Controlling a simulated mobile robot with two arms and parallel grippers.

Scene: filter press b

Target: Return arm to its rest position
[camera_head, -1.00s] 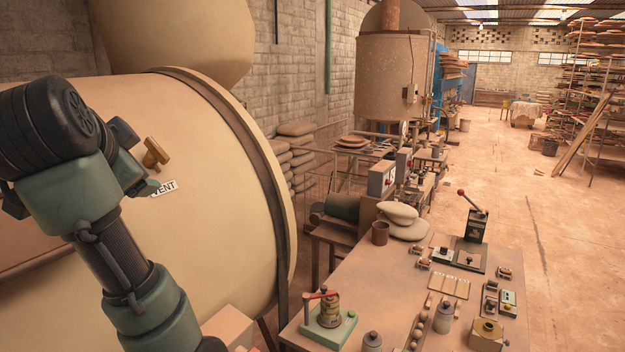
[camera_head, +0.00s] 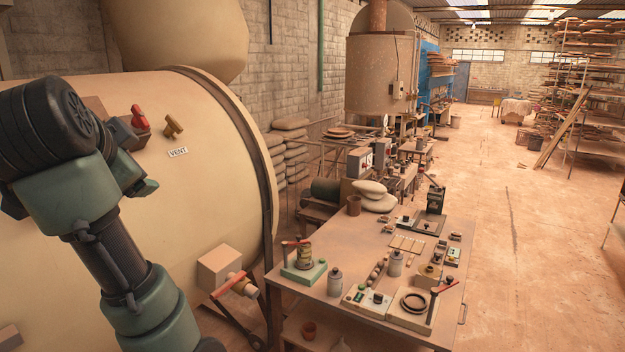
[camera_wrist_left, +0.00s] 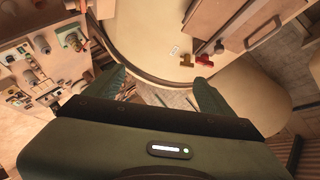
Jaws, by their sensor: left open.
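My left arm comes in from the left in the head view, bent in front of the cream tank (camera_head: 215,150). The tip of my left gripper (camera_head: 146,187) shows only partly beside the forearm. In the left wrist view my left gripper (camera_wrist_left: 158,92) has its two dark green fingers wide apart, with nothing between them. Beyond them are the tank (camera_wrist_left: 150,40) and its "VENT" label (camera_wrist_left: 174,49). The brass handle (camera_head: 173,127) and the red handle (camera_head: 140,118) stick out of the tank above the "VENT" label (camera_head: 178,152). My right gripper is not in view.
A workbench (camera_head: 330,316) with several devices stands right of the tank. A pipe valve with a red lever (camera_head: 228,285) juts from the tank's lower front. Shelving (camera_head: 590,75) stands at the far right. The floor (camera_head: 540,240) right of the bench is largely clear.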

